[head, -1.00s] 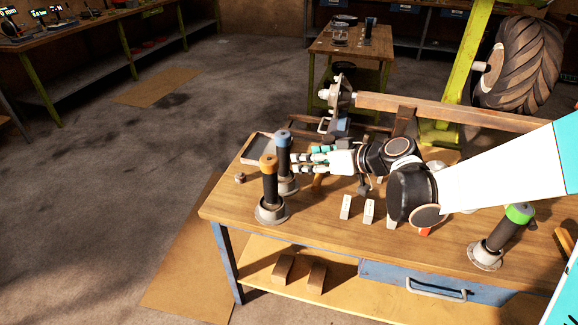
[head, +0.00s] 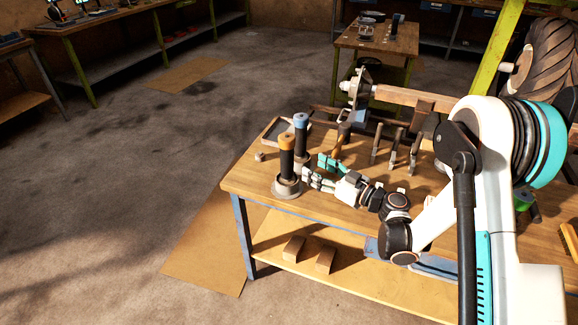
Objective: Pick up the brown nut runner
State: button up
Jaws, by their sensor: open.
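The brown nut runner (head: 287,158), with an orange-brown top cap and a dark body, stands upright in a round grey holder (head: 286,189) near the table's left front. A similar nut runner with a blue cap (head: 301,134) stands upright just behind it. My gripper (head: 313,172) is open, with one teal finger and one grey finger visible. It points left, just right of the brown nut runner at about its lower body. I cannot tell whether the fingertips touch it or its holder.
The wooden table (head: 243,183) has a shallow tray (head: 272,131) at its back left. Several hand tools (head: 392,152) stand behind my gripper. A green-capped nut runner (head: 524,199) is partly hidden by my arm. A wooden beam (head: 418,95) runs behind the table.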

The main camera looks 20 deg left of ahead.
aim_at(292, 156)
jog(key=b+x, duration=0.3)
jog(key=x, duration=0.8)
jog(key=shift+s+a+b, duration=0.1)
jog(key=shift+a+b, duration=0.05)
jog(key=shift+b, duration=0.2)
jog(key=shift+w+a+r, duration=0.15)
jog(key=shift+w+a, duration=0.05)
jog(key=shift+a, duration=0.15)
grip_shut()
